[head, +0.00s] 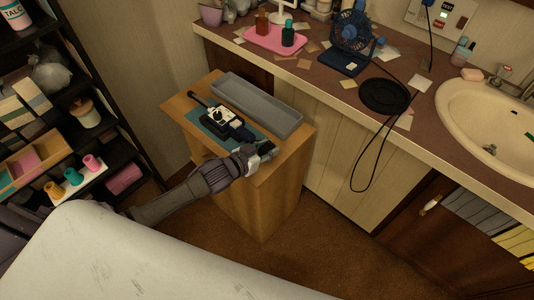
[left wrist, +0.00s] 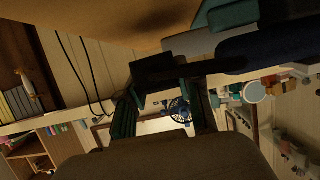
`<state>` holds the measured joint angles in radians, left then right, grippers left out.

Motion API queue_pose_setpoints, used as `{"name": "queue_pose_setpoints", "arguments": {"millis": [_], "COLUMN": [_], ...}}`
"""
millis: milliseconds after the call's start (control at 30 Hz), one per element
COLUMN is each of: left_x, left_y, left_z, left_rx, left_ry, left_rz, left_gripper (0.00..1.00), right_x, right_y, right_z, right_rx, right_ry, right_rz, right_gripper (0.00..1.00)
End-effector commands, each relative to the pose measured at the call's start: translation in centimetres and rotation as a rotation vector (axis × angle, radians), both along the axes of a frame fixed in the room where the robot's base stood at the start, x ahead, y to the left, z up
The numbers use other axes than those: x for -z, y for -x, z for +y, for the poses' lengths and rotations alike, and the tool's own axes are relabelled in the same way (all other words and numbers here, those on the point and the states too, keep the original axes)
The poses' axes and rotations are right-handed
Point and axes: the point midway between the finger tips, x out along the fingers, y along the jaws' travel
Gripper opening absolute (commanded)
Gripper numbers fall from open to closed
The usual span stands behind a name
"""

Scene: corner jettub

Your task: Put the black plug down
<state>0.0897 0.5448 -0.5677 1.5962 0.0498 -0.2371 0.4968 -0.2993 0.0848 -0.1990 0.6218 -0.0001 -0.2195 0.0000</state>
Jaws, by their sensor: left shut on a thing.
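My left gripper (head: 262,155) reaches in from the left, at the front right edge of the small wooden cabinet (head: 262,205). It is shut on the black plug, which is hardly distinguishable in the head view. In the left wrist view, a dark block that looks like the plug (left wrist: 155,68) shows by the fingers (left wrist: 165,105). I cannot tell whether the plug touches the cabinet top. My right gripper is out of view.
On the cabinet lie a teal mat (head: 205,133), a black-and-white device (head: 222,118) and a long grey tray (head: 257,105). The counter (head: 315,82) behind holds a blue fan (head: 351,32) and a black round dish (head: 385,95). A black cord (head: 358,160) hangs down its front.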

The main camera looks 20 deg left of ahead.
Motion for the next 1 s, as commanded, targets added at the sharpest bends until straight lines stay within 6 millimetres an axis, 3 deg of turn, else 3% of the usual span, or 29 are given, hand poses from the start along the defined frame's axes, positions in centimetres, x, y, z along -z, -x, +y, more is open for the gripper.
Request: {"name": "queue_pose_setpoints", "arguments": {"millis": [167,567,600,733,1000], "left_x": [2.5,3.1,3.0,3.0,3.0], "left_y": [0.0,0.0,0.0,0.0,0.0], "left_z": [-0.1,-0.1,-0.1,-0.1,-0.1], "left_rx": [0.0,0.001,0.001,0.001,0.001], "left_ry": [0.001,0.0,-0.001,0.0,-0.001], "left_rz": [0.003,0.001,0.001,0.001,0.001], "left_gripper": [0.0,0.0,0.38,0.59,0.59], "right_x": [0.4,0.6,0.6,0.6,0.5], "right_y": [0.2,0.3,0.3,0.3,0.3], "right_z": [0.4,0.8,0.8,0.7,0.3], "right_rx": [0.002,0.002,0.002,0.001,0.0], "right_ry": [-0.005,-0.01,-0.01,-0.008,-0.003], "right_rz": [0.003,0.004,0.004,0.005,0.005], "right_gripper": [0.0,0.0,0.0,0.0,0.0]}}
